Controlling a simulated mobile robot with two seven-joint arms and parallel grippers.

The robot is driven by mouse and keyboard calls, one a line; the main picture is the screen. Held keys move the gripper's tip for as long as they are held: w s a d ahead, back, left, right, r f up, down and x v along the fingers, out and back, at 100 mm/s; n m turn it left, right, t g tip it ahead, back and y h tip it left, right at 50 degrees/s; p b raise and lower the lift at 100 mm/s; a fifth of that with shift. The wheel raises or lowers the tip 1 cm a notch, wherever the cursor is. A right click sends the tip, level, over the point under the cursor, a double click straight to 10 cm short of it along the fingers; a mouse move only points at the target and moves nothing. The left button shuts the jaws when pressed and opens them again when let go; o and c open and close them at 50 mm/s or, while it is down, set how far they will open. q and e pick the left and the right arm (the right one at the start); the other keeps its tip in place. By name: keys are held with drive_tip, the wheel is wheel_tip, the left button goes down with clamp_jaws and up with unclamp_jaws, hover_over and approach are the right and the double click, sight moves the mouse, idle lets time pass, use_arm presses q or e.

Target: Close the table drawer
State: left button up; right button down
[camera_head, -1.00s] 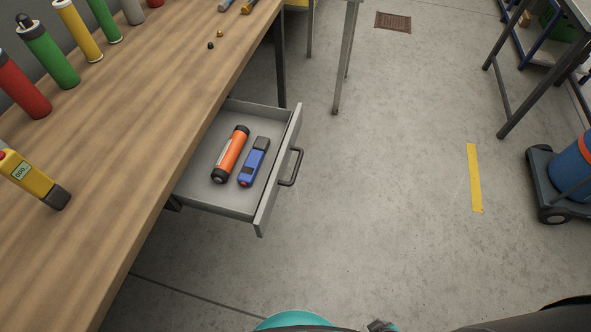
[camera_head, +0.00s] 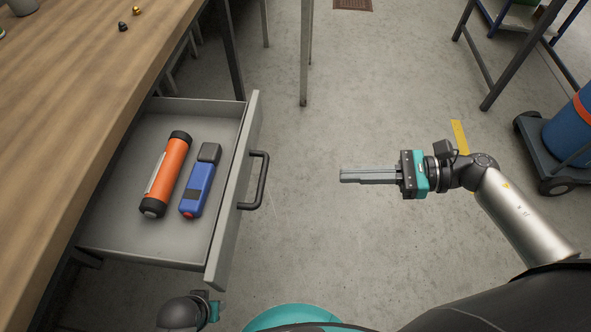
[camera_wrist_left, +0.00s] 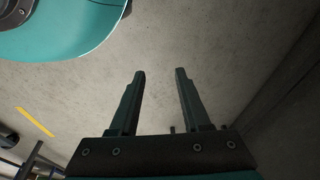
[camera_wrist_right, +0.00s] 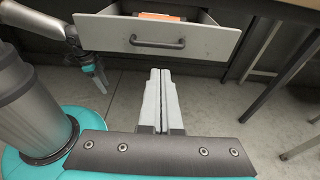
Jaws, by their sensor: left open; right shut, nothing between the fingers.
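The table drawer (camera_head: 232,190) is grey and stands pulled out from under the wooden table (camera_head: 75,85). Its black bar handle (camera_head: 259,180) faces right. My right gripper (camera_head: 342,174) is shut and empty, to the right of the handle and apart from it, pointing left toward it. In the right wrist view the drawer front (camera_wrist_right: 205,40) and handle (camera_wrist_right: 157,43) show beyond the shut fingers (camera_wrist_right: 160,72). My left gripper (camera_wrist_left: 160,72) is open and empty above bare floor in the left wrist view. In the head view only part of my left arm shows at the bottom.
An orange cylinder (camera_head: 166,175) and a blue device (camera_head: 200,180) lie in the drawer. Small beads (camera_head: 123,26) lie on the table. A cart with a blue drum (camera_head: 572,135) stands at the right. The floor between handle and right gripper is clear.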

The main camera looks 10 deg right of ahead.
use_arm(q)
drive_tip(key=r, duration=0.1)
drive_tip(key=w+r+b, duration=0.1)
drive_tip(key=r, duration=0.1)
drive_tip(key=shift+w+d+r+t+b, duration=0.15)
drive_tip(key=shift+w+d+t+b, duration=0.15)
drive_tip(key=shift+w, duration=0.1)
use_arm(e)
drive_tip(key=x, duration=1.4)
use_arm(q)
drive_tip(key=shift+s, duration=0.1)
